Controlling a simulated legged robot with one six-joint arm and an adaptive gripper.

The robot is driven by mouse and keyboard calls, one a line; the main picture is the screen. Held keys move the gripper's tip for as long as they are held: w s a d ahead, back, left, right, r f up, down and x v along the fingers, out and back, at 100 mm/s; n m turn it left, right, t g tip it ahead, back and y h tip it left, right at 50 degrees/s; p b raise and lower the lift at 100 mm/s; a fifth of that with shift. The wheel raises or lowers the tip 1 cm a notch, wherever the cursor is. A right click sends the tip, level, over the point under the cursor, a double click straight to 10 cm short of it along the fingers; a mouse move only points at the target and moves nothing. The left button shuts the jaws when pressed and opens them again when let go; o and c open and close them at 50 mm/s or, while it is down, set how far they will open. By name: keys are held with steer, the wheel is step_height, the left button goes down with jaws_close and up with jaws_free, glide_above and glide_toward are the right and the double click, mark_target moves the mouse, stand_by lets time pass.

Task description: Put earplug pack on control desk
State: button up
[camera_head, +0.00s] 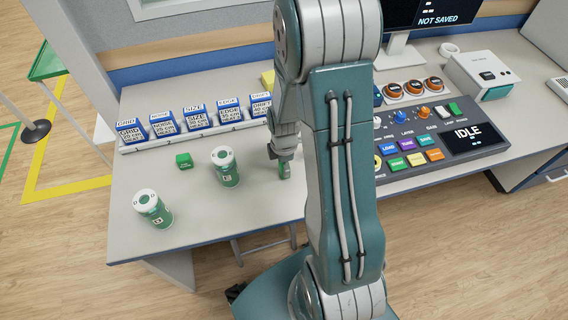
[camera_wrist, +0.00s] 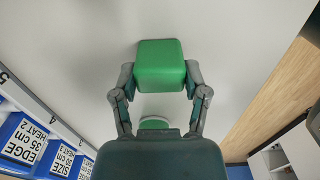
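The earplug pack looks like a small green box (camera_wrist: 160,65) with rounded edges in the wrist view. My gripper (camera_wrist: 160,80) has one finger against each side of it and appears shut on it. In the head view my gripper (camera_head: 284,152) points down over the control desk (camera_head: 200,210), and a green piece (camera_head: 285,170) shows just below it. My arm hides part of that spot. The pack is low over the desk top; I cannot tell whether it touches it.
Two green canisters with white lids (camera_head: 225,167) (camera_head: 153,208) and another small green box (camera_head: 184,160) stand to the left. A row of blue-and-white labelled boxes (camera_head: 195,117) lines the back. A button console (camera_head: 415,150) stands to the right.

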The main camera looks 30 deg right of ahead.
steer(key=o, duration=0.4)
step_height(320, 180, up, 12)
steer(key=shift+s+a+r+m+t, duration=0.95)
steer(key=shift+s+a+r+m, duration=1)
steer(key=shift+r+m, duration=0.8)
steer(key=shift+s+a+r+m+t, duration=0.9)
steer(key=shift+s+a+r+m, duration=1.05)
steer(key=shift+r, duration=1.25)
steer(key=shift+s+a+r+m+t, duration=0.95)
steer(key=shift+s+a+r+m, duration=0.55)
steer(key=shift+s+r+m, duration=1.1)
steer(key=shift+w+r, duration=0.3)
steer(key=shift+r, duration=0.1)
